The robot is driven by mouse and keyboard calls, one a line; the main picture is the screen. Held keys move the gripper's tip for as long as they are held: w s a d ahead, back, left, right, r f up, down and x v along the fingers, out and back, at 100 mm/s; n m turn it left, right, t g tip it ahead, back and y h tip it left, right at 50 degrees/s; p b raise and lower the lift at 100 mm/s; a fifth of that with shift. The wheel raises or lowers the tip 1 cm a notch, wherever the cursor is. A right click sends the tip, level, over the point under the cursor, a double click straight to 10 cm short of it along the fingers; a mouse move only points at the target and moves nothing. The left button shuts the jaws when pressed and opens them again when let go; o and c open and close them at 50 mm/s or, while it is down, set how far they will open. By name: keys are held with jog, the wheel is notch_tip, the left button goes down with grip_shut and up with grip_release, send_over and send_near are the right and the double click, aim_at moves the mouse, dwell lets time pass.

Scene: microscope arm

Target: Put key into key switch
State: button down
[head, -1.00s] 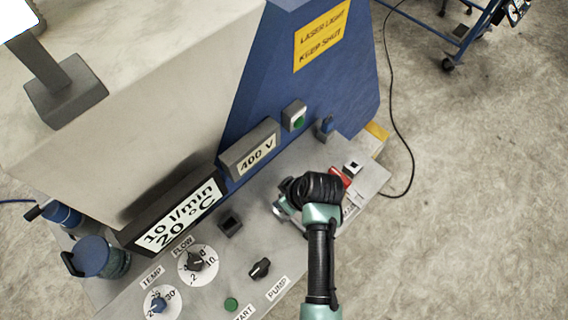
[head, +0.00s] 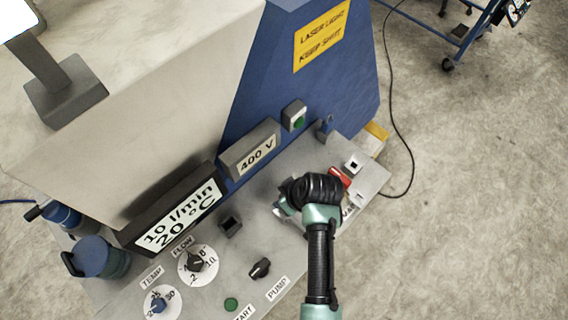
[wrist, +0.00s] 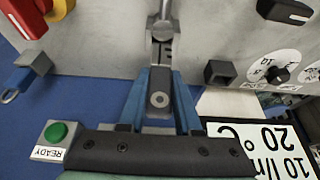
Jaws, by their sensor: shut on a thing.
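My gripper (wrist: 160,100) is shut on the key (wrist: 159,99), a grey piece with a round hole at its end, held between two blue fingers in the wrist view. Beyond the fingertips, in line with the key, is a metal part (wrist: 162,28) on the grey panel that looks like the key switch. The join between them is dark and narrow, so I cannot tell whether the key is inside. In the head view my arm's wrist (head: 312,190) hides the key, the switch and most of the gripper.
The grey panel (head: 210,268) carries a black square part (head: 231,226), a flow dial (head: 196,264) and a black pump knob (head: 260,268). A red knob (wrist: 25,18) and a green READY button (wrist: 56,132) are at the left in the wrist view. The 400 V display (head: 251,149) stands behind.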

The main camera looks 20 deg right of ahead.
jog(key=shift+f+b, duration=1.55)
jog(key=shift+f, duration=0.6)
jog(key=c, duration=0.5)
grip_release()
jog(key=shift+r, duration=0.1)
jog(key=b+v, duration=0.1)
jog(key=v, duration=1.1)
jog(key=shift+s+r+b, duration=0.2)
jog(key=shift+r+b, duration=0.15)
